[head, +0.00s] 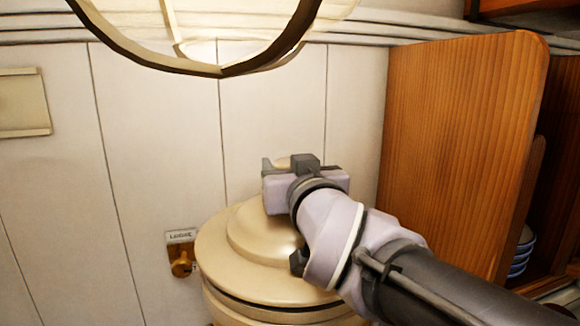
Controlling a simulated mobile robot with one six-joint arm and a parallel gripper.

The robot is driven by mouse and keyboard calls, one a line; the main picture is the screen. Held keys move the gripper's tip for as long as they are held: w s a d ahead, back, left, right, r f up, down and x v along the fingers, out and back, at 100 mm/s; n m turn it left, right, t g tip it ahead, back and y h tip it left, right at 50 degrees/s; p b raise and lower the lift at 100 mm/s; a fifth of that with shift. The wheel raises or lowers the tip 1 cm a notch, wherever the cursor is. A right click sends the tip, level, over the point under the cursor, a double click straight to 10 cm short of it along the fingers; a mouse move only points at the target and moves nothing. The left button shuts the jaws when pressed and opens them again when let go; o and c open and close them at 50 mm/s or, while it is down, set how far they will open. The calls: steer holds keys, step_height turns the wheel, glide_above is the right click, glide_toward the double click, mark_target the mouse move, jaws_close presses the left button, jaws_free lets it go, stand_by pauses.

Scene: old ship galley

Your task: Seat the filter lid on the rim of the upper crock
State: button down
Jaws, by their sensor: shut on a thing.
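The filter lid (222,246) is a cream, stepped disc with a raised middle, at the lower centre of the head view. My gripper (285,164) is shut at its top, with a bit of the cream knob showing between the fingers. The upper crock (235,313) is cream and lies directly below the lid, mostly cut off by the bottom edge. A dark line runs between lid and crock along the front; I cannot tell whether they touch. The lid looks roughly level. My wrist and arm hide its right side.
A brass tap or hook (181,264) under a small label plate (181,236) is on the white plank wall at left. A wooden partition (455,140) stands at right, with blue-rimmed bowls (522,252) behind it. A round-framed lamp (190,55) hangs above.

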steer(key=shift+f+b, duration=0.5)
steer(key=c, duration=0.5)
jaws_free()
steer(key=shift+s, duration=0.1)
steer(key=shift+f, duration=0.1)
